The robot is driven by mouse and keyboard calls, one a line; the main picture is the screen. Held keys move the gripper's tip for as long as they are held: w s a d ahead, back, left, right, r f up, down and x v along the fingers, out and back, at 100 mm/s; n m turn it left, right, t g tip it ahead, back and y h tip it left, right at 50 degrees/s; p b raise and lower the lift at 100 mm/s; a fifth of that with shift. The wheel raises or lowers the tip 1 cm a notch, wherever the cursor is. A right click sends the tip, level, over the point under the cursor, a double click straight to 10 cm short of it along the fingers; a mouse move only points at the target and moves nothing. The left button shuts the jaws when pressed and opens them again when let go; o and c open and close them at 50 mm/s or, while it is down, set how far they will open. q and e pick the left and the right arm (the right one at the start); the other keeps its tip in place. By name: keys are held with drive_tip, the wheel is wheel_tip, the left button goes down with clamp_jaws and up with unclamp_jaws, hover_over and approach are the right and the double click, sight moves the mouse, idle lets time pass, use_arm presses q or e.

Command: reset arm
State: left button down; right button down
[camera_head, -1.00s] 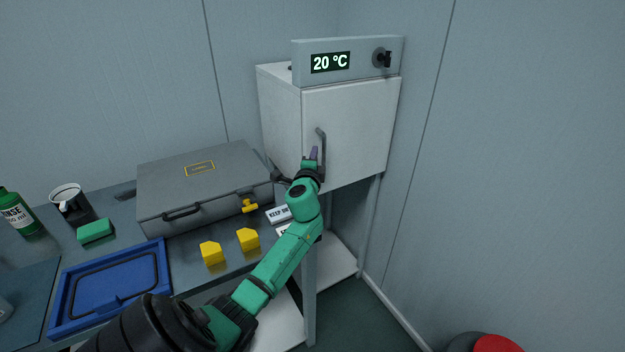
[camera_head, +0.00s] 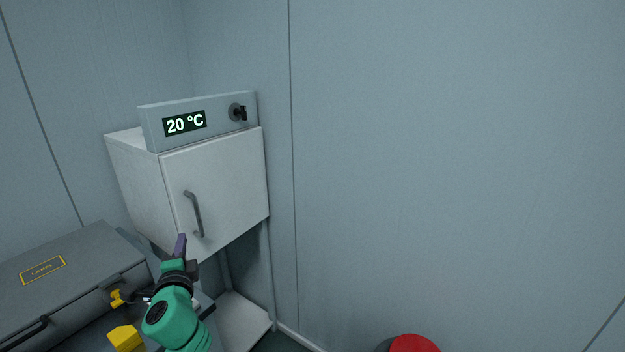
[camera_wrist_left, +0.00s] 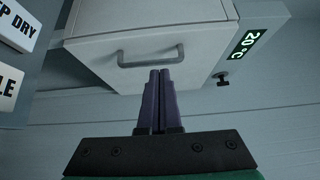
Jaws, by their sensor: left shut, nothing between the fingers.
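My left gripper (camera_head: 181,246) has purple fingers on a green arm. It is in front of the white cabinet's door (camera_head: 225,190), below and left of the grey door handle (camera_head: 194,214). In the left wrist view the two fingers (camera_wrist_left: 159,78) are together with nothing between them, and the handle (camera_wrist_left: 151,60) lies just beyond their tips. I cannot tell from these views whether they touch it. The cabinet door is closed. The right gripper is in neither view.
The cabinet has a "20 °C" display (camera_head: 185,123) and a black knob (camera_head: 238,112). A grey case (camera_head: 75,270) and a yellow block (camera_head: 125,338) are at lower left. A red-topped object (camera_head: 415,344) stands at the bottom. The right side shows bare wall.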

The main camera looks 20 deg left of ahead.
use_arm(q)
drive_tip(key=s+d+f+n+g+h, duration=0.2)
drive_tip(key=s+d+f+n+g, duration=0.15)
drive_tip(key=f, duration=0.35)
drive_tip(key=s+d+f+n+g+h, duration=0.2)
drive_tip(key=s+d+f+n, duration=0.15)
drive_tip(key=f, duration=0.25)
drive_tip(key=s+d+f+n+g+h, duration=0.1)
drive_tip(key=s+d+f+g+h, duration=0.25)
drive_tip(key=s+d, duration=0.4)
drive_tip(key=s+d+f+n+g+h, duration=0.1)
drive_tip(key=s+d+f+g+h, duration=0.15)
drive_tip(key=s+d+f, duration=0.45)
wheel_tip(320, 180, down, 23)
drive_tip(key=s+g, duration=0.1)
drive_tip(key=s, duration=0.1)
drive_tip(key=s+a+f+g, duration=0.1)
drive_tip(key=s+a+f, duration=0.1)
drive_tip(key=s+f, duration=1)
drive_tip(key=s, duration=0.3)
drive_tip(key=shift+f, duration=0.25)
